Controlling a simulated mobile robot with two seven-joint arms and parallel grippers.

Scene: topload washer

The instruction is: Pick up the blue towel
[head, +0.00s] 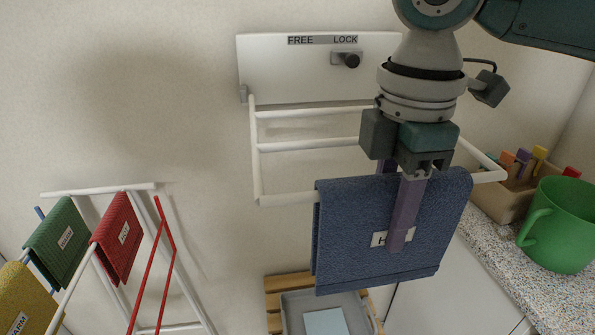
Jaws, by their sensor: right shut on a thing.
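The blue towel (345,225) hangs folded over the front bar of a white wall rack (285,198). A white label on it is partly covered by a finger. My right gripper (396,240) comes down from above at the towel. Its purple front finger lies over the towel's front face, and the other finger is mostly hidden behind the towel. The gripper is shut on the towel, which still drapes at the bar. My left gripper is not in view.
A white panel (270,70) marked FREE and LOCK has a dark knob (352,60). Green (58,243), red (117,237) and yellow (25,298) towels hang on a drying rack at left. A green mug (562,225) and a bin (500,197) stand on the right counter. A grey tray (292,312) is below.

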